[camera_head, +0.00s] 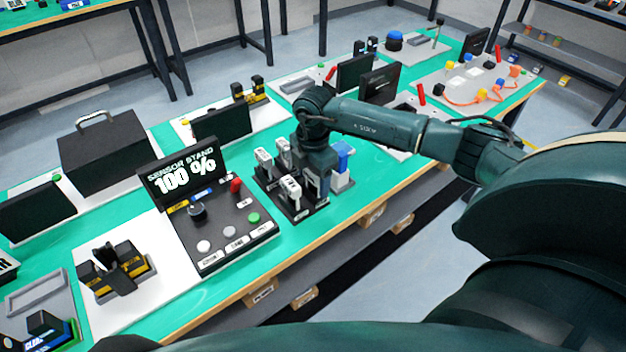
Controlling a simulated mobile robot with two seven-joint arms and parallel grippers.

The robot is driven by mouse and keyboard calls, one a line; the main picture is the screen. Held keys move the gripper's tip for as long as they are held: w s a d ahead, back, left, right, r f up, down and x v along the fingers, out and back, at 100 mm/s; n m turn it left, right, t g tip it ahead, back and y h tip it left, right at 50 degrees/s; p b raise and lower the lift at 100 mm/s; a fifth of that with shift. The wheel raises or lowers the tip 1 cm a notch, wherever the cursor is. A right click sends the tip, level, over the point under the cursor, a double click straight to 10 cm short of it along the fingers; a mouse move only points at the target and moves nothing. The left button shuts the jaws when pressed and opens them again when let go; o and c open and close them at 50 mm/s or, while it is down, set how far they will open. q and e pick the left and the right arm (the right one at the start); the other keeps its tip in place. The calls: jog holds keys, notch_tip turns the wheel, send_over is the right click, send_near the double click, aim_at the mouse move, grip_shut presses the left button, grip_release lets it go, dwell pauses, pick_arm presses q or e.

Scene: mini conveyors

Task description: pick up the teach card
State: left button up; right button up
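A black rack (267,180) stands near the front edge of the green table. Several upright white labelled pieces stand in it, including one at the front (291,192) and one at the left (264,161). Their labels are too small to read, so I cannot tell which one is the teach card. My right gripper (318,190) points down at the right side of the rack, close beside the front white piece. My wrist hides part of the rack, and I cannot see whether the fingers are apart or touch anything. My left gripper is not in view.
A control panel (222,225) with a "SENSOR STAND 100 %" screen (182,172) stands left of the rack. A white block with a blue top (343,160) is just right of my gripper. A black case (108,160) and dark screens stand behind. Some green table top is bare along the front.

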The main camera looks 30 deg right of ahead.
jog(key=c, duration=0.9)
